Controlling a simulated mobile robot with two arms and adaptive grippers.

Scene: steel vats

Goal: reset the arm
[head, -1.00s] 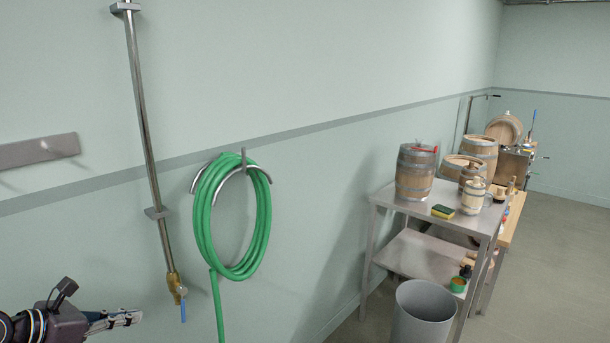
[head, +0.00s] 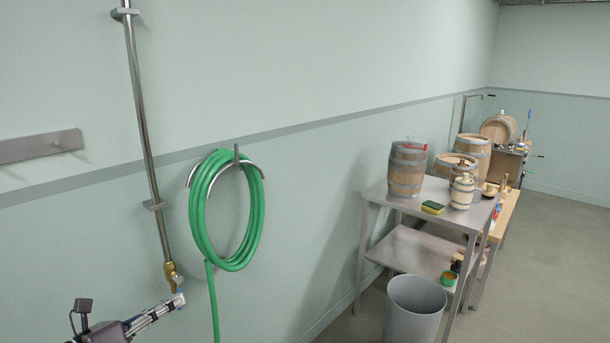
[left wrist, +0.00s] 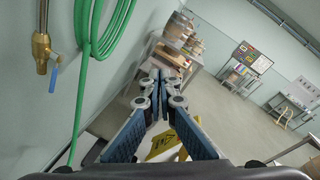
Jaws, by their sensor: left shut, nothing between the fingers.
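My left gripper (head: 178,302) is at the lower left of the head view, shut and empty. Its fingertips are in front of the lower end of the brass tap (head: 172,275) on the wall pipe; whether they touch cannot be told there. In the left wrist view its fingers (left wrist: 163,85) are together with nothing between them, and the brass tap with its blue lever (left wrist: 53,78) is apart from them at the upper left. My right gripper is not in view.
A coiled green hose (head: 200,220) hangs on a wall hook, right of the pipe (head: 146,140). A steel table (head: 385,190) holds barrels (head: 407,170) and a sponge (head: 433,208). A grey bin (head: 415,310) stands before it. The floor at right is clear.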

